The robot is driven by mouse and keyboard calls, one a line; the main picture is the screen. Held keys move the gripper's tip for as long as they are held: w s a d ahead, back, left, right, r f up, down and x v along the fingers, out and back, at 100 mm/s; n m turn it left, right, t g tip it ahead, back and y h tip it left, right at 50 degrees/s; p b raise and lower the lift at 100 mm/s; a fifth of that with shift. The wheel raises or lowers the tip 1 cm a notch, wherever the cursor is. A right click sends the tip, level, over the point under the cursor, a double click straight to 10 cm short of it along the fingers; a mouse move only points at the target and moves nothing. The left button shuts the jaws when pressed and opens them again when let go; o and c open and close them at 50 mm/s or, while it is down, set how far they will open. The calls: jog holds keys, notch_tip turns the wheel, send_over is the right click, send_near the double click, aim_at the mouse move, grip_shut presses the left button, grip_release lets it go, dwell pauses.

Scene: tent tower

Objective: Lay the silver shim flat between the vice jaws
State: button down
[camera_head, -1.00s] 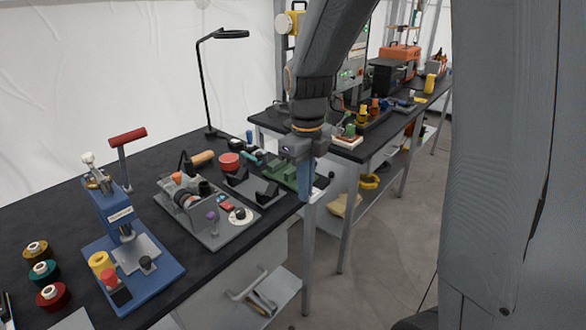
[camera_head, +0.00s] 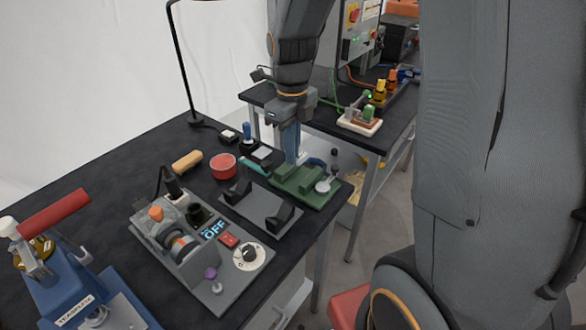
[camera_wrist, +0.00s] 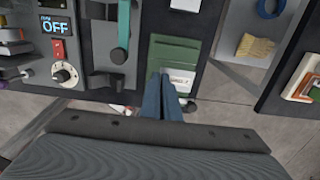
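The green vice (camera_head: 308,189) sits at the right end of the black bench, with a round silver part at its front right. The wrist view shows the green vice (camera_wrist: 173,54) beyond my fingers, with a small pale label by the fingertips. My gripper (camera_head: 291,160) points down over the back of the vice, and its blue fingers hide part of it. In the wrist view my gripper's two blue fingers (camera_wrist: 162,76) are close together, with no clear gap. I cannot make out the silver shim in either view, nor tell whether something thin is between the fingers.
A grey cradle with black uprights (camera_head: 262,209) stands left of the vice. A control panel (camera_head: 200,250) with knobs and a lit display is in front of it. A red round tub (camera_head: 223,166) and a lamp post (camera_head: 182,65) stand behind. A second bench is beyond a gap.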

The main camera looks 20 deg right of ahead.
jog(key=shift+s+a+f+p, duration=0.1)
jog(key=shift+f+p, duration=0.6)
jog(key=shift+f, duration=2.9)
jog(key=shift+f, duration=0.1)
jog(key=c, duration=2)
grip_release()
notch_tip(320, 180, up, 12)
jog(key=b, duration=0.3)
jog(key=s+f+n, duration=0.2)
jog(key=s+n, duration=0.1)
jog(key=n, duration=0.6)
jog(key=s+f+n+t, duration=0.1)
jog(key=s+n, duration=0.3)
jog(key=n, duration=0.6)
jog(key=s+f+n, duration=0.3)
jog(key=s+n, duration=0.1)
jog(key=n, duration=0.6)
jog(key=shift+f, duration=0.2)
